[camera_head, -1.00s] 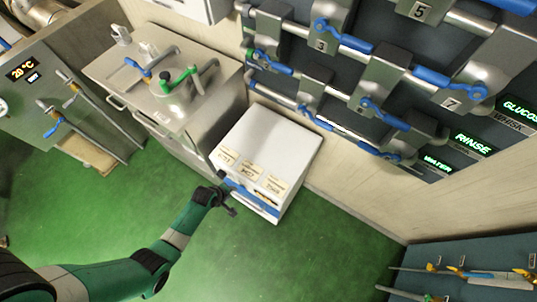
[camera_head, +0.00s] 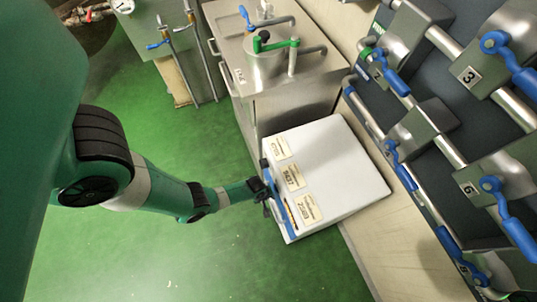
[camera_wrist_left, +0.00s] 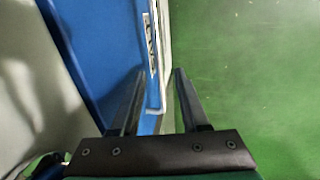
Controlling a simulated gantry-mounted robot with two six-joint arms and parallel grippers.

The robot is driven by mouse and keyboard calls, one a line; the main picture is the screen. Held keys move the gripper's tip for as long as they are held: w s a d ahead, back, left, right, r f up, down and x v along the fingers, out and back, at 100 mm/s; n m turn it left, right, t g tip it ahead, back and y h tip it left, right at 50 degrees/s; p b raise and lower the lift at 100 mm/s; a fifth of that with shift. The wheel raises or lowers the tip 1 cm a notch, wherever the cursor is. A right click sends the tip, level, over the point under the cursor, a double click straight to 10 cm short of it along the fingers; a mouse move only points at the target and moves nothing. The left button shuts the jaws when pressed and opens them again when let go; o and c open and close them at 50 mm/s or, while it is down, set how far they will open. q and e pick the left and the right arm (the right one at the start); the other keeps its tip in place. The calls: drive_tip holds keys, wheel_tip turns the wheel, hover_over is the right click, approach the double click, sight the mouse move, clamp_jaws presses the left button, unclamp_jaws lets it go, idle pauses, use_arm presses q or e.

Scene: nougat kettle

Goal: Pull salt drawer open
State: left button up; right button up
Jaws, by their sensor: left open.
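The white drawer cabinet (camera_head: 335,165) stands on the floor, with several paper labels on its top along the front edge; I cannot read clearly which says salt. Its front has a blue strip (camera_head: 280,205). My left gripper (camera_head: 268,193) is at this front, near the middle label. In the left wrist view my gripper (camera_wrist_left: 157,100) is open. A blue panel (camera_wrist_left: 100,40) and a pale edge (camera_wrist_left: 164,60) run between and beside its fingers. I cannot tell whether the fingers touch it. No drawer is visibly pulled out. My right gripper is out of view.
A steel cabinet with a pot (camera_head: 268,65) stands beside the drawer cabinet. Pipes with blue valve levers (camera_head: 505,210) line the wall on the right. Green floor (camera_head: 200,255) in front of the drawers is clear.

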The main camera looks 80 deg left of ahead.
use_arm(q)
drive_tip(key=shift+w+f+b, duration=0.15)
drive_tip(key=shift+f+b, duration=0.1)
drive_tip(key=shift+f, duration=0.3)
drive_tip(key=shift+w+f+b, duration=0.15)
drive_tip(key=shift+f+b, duration=0.05)
drive_tip(key=shift+f, duration=0.3)
clamp_jaws()
idle(0.6)
